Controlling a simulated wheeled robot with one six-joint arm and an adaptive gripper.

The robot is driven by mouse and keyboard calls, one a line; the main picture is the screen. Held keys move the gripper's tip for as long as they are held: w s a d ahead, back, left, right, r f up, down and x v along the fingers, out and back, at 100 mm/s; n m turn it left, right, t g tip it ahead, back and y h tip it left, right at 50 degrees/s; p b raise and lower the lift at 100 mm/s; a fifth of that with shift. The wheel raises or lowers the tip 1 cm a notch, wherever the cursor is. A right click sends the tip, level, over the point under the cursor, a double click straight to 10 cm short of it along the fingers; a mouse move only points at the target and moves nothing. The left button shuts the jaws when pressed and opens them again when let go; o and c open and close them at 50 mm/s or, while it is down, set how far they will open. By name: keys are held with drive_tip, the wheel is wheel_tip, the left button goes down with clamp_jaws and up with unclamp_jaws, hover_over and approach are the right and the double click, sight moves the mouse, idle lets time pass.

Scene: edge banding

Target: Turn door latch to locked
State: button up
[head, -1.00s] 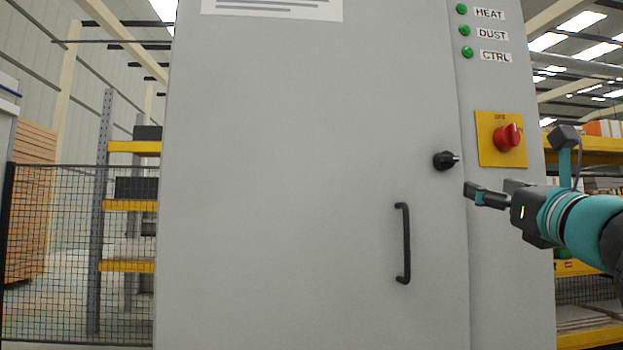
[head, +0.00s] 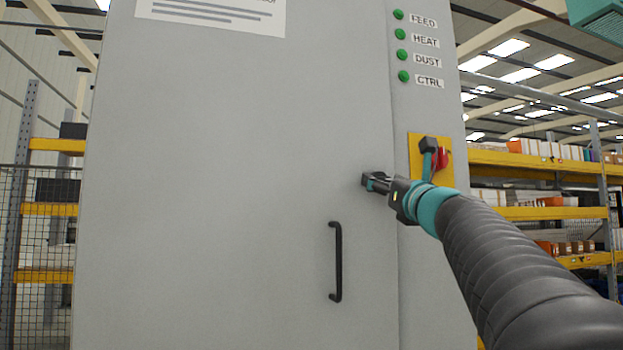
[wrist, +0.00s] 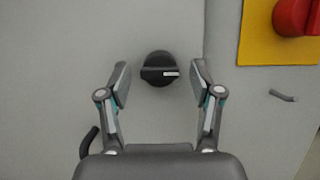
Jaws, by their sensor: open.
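The door latch is a black round knob with a bar grip and a white mark; in the wrist view the latch (wrist: 158,70) sits between my open fingertips. Its bar lies about level, with the white mark pointing right. My gripper (wrist: 160,82) is open, one finger on each side of the latch, with a gap showing on both sides. In the head view my gripper (head: 374,182) is at the door's right edge and hides the latch. The grey cabinet door (head: 230,200) looks closed.
A red rotary switch (wrist: 293,16) on a yellow plate (wrist: 262,40) is right of the latch, partly behind my arm in the head view. A black door handle (head: 337,262) is below left. Green lamps (head: 400,34) line the upper right panel. Shelves (head: 540,185) stand at right.

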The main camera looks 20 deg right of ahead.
drive_tip(key=shift+w+r, duration=0.15)
drive_tip(key=shift+w, duration=0.25)
drive_tip(key=c, duration=1.2)
drive_tip(key=shift+o, duration=0.2)
